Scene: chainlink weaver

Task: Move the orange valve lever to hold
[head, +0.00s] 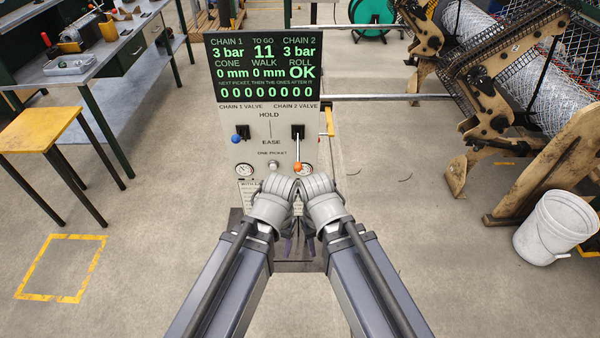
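The orange valve lever (298,167) is on the right side of the panel, under the label CHAIN 2 VALVE. Its orange knob hangs low, below the EASE label, with its shaft running up to a black slot (298,132). The blue valve lever (236,138) is under CHAIN 1 VALVE and its knob sits higher, between HOLD and EASE. My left gripper (287,247) and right gripper (307,246) are close together below the panel, apart from the orange knob. Their fingers are mostly hidden by my wrists, so I cannot tell whether they are open.
A display (262,68) above the levers reads 3 bar for both chains. A yellow stool (40,130) and workbench stand left. The weaving machine (490,125) and a white bucket (556,228) stand right.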

